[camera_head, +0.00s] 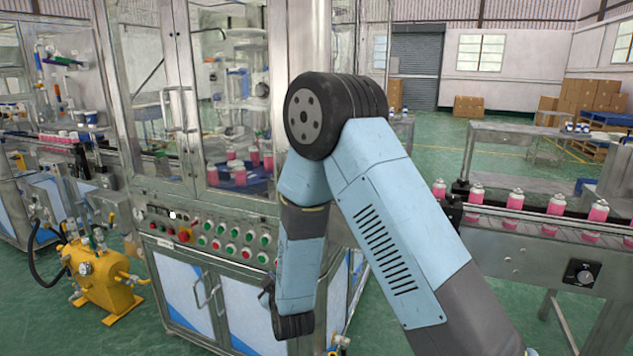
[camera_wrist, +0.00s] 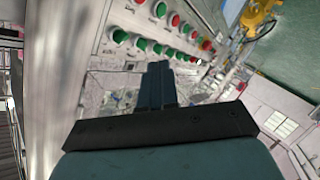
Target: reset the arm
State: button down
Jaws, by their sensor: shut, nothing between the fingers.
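My arm is bent at a high elbow in front of the crimping machine in the head view, its forearm hanging down. My gripper itself is hard to make out there, hidden at the arm's lower end. In the wrist view my gripper (camera_wrist: 160,68) shows as two dark fingers together, with nothing between them. Beyond the fingers is the machine's control panel (camera_wrist: 118,12) with red and green buttons. The same control panel (camera_head: 212,236) is in the head view, left of my forearm. I cannot tell the exact gap between fingers and panel, but no contact shows.
The glass-doored machine cabinet (camera_head: 185,95) stands close on the left. A conveyor (camera_head: 520,232) with several pink cans (camera_head: 515,200) runs at the right. A yellow pump unit (camera_head: 103,283) stands on the floor at lower left. Open green floor lies at the back right.

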jog(key=s+d+r+m+g+h, duration=0.1)
jog(key=s+d+r+m+g, duration=0.15)
jog(key=d+r, duration=0.75)
jog(key=s+d+r+m+g+h, duration=0.1)
jog(key=d+r+m+g, duration=0.15)
jog(key=d+r, duration=0.8)
jog(key=s+d+r+m+g+h, duration=0.1)
jog(key=s+d+r+m, duration=0.1)
jog(key=s+d, duration=0.3)
jog(key=s+d+r+m+g+h, duration=0.1)
jog(key=s+d+r, duration=0.3)
jog(key=s, duration=0.8)
jog(key=s+d+r+m+g+h, duration=0.1)
jog(key=s+d+r+m, duration=0.2)
jog(key=s+d, duration=0.3)
jog(key=s, duration=0.3)
jog(key=shift+d+r+m+g, duration=0.25)
jog(key=shift+r+m+g, duration=0.05)
jog(key=shift+r, duration=0.1)
